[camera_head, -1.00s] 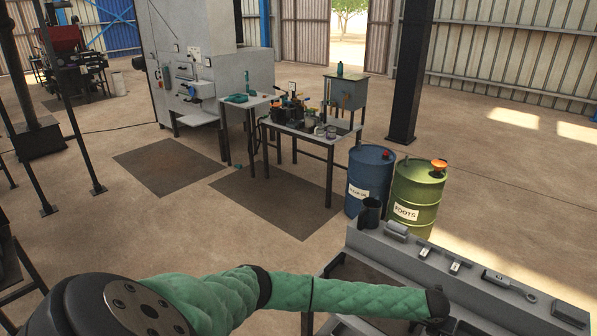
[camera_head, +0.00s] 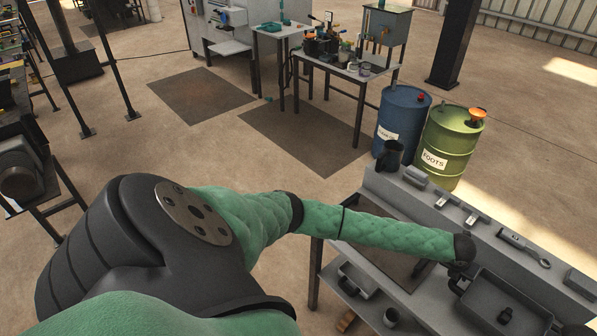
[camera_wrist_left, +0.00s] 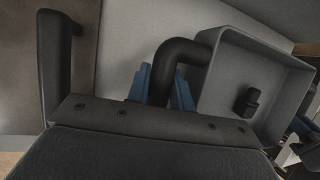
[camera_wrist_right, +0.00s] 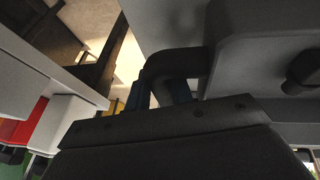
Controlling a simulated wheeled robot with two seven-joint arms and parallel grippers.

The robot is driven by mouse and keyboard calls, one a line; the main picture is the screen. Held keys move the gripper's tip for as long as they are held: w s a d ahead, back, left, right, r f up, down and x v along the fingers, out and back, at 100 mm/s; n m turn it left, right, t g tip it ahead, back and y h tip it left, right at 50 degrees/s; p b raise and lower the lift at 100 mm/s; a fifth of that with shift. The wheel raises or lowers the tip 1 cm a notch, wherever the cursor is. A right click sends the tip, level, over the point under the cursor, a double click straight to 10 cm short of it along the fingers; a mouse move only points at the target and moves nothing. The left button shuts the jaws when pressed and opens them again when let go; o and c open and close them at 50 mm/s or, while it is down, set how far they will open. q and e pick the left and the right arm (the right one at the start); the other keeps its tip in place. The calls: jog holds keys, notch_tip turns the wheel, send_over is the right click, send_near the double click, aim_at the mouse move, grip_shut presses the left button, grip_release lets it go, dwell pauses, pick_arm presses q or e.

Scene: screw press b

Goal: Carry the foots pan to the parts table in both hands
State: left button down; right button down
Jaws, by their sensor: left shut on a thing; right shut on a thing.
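The foots pan (camera_head: 530,301), a grey rectangular pan with a dark knob-like piece inside, is at the bench at lower right in the head view. My left gripper (camera_head: 461,270) is at its near left end. In the left wrist view its blue-padded fingers (camera_wrist_left: 162,88) are shut on the pan's black bent handle (camera_wrist_left: 185,50); the pan (camera_wrist_left: 230,75) lies beyond. In the right wrist view my right gripper (camera_wrist_right: 152,92) is shut on the other black handle (camera_wrist_right: 176,62) of the pan (camera_wrist_right: 260,50). Whether the pan touches the bench I cannot tell.
The grey bench's raised ledge (camera_head: 440,207) holds several tools. A blue drum (camera_head: 402,118) and a green FOOTS drum (camera_head: 446,145) stand behind it. A table (camera_head: 345,68) with several containers stands farther back. Open floor (camera_head: 190,150) lies left of the bench.

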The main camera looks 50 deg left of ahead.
pick_arm(q)
jog(key=shift+s+a+r, duration=0.1)
pick_arm(e)
jog(key=shift+r, duration=0.2)
jog(key=shift+f, duration=0.15)
